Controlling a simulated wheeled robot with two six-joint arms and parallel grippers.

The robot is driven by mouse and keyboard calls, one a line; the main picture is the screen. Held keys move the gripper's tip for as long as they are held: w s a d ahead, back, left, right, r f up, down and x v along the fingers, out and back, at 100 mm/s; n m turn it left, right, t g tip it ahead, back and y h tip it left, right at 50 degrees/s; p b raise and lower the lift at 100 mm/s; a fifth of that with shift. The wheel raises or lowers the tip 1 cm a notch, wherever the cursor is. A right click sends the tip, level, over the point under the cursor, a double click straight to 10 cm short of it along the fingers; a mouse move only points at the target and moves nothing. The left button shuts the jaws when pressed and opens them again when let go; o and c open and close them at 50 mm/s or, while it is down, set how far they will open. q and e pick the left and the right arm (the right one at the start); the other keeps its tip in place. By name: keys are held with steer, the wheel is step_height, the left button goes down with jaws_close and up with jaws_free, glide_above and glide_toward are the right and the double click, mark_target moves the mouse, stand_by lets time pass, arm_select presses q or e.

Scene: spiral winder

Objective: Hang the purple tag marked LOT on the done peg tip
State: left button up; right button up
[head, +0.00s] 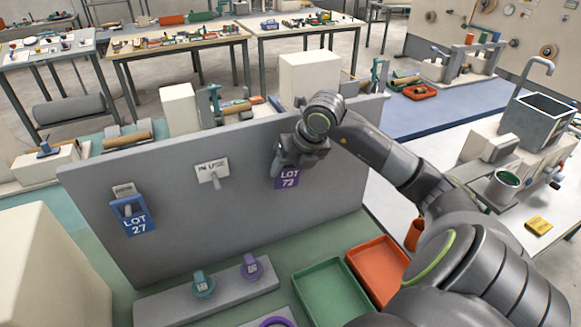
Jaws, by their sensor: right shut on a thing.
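The purple tag marked LOT (287,178) hangs below my right gripper (290,160), in front of the right part of the grey upright board (250,215). My right gripper is shut on the tag; the fingertips and the tag's top are largely hidden by the gripper body. No peg tip or label shows there, so I cannot tell whether the tag is around a peg. The done peg is not visible. My left gripper is not in view.
A peg under the IN USE label (211,170) is bare. A blue LOT 27 tag (135,222) hangs at left. Teal (203,284) and purple (251,267) pieces are on a grey bar in front. Green (329,297) and orange (376,268) trays lie front right.

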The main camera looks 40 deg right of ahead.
steer(key=o, duration=1.1)
steer(key=shift+c, duration=0.2)
steer(key=b+v, duration=0.5)
steer(key=v, duration=1.2)
steer(key=shift+r, duration=0.2)
steer(key=shift+s, duration=0.1)
steer(key=shift+f, duration=0.1)
